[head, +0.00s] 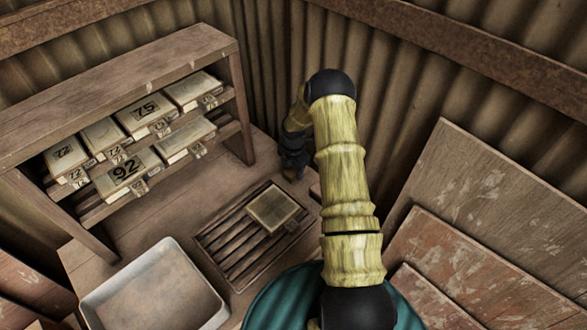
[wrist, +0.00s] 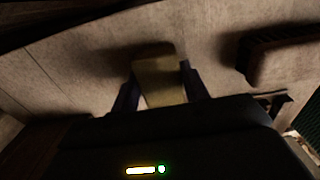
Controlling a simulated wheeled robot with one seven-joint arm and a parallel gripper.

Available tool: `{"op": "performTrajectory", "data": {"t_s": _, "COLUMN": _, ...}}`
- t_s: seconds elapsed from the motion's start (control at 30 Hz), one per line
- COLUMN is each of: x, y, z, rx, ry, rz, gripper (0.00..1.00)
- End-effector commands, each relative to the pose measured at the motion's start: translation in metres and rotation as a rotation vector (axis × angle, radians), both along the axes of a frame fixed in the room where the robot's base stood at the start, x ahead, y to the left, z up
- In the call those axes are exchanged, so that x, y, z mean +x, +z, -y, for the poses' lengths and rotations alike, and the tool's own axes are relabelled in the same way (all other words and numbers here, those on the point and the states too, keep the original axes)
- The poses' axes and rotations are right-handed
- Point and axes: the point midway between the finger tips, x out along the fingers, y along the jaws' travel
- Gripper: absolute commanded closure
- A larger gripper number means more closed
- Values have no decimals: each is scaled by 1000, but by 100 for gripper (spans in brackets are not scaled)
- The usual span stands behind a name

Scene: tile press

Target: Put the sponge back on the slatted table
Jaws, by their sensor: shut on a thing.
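My gripper (head: 293,168) is at the far right corner of the bench, partly screened by my own arm in the head view. In the wrist view its two dark fingers (wrist: 158,88) are shut on a dull yellow block, which looks like the sponge (wrist: 160,80). The sponge is hidden in the head view. The slatted table (head: 228,262) lies on the bench, nearer than my gripper and to its left. A pale square tile (head: 273,208) rests on its far right part, with bare slats to the left and in front.
A shelf (head: 150,62) with several numbered tile boxes stands at the back left. A white tray (head: 155,285) is left of the slatted table. A brush (wrist: 285,58) lies right of the sponge in the wrist view. Boards (head: 490,200) lean at the right.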

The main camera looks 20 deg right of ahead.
Motion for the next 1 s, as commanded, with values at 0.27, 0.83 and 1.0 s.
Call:
{"op": "performTrajectory", "data": {"t_s": 0.27, "x": 0, "y": -4, "z": 0, "rx": 0, "ry": 0, "rz": -1, "gripper": 73}}
{"op": "performTrajectory", "data": {"t_s": 0.83, "x": 0, "y": 5, "z": 0, "rx": 0, "ry": 0, "rz": 1, "gripper": 33}}
{"op": "performTrajectory", "data": {"t_s": 1.0, "x": 0, "y": 26, "z": 1, "rx": -1, "ry": -1, "rz": 3, "gripper": 33}}
